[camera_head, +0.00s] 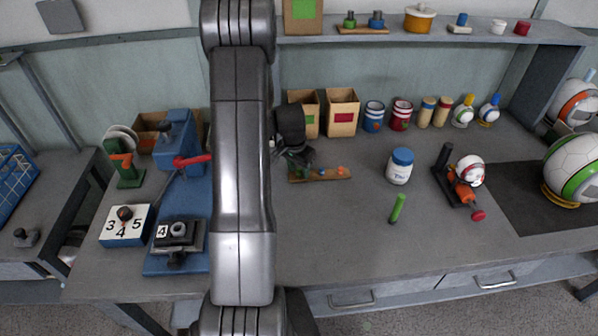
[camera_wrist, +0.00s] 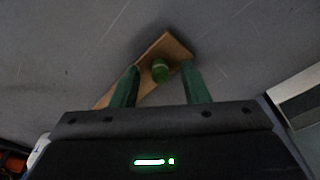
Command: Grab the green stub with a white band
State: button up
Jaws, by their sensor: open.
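A green stub (camera_wrist: 160,71) stands on a narrow wooden board (camera_wrist: 174,48) in the wrist view, between the tips of my gripper's two green fingers. Its white band cannot be made out clearly. My gripper (camera_head: 299,160) is open, pointing down over the left end of the board (camera_head: 333,174) in the head view. Gaps show on both sides of the stub, so the fingers do not appear to grip it. In the head view the stub is hidden or lost against the dark gripper. A blue stub and an orange stub (camera_head: 340,169) show further right on the board.
Cardboard boxes (camera_head: 342,112) and striped cans (camera_head: 374,116) line the back under the shelf. A blue press (camera_head: 178,142) is at left. The front middle tabletop is clear.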

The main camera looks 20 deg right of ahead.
jog(key=shift+f, duration=0.1)
grip_shut()
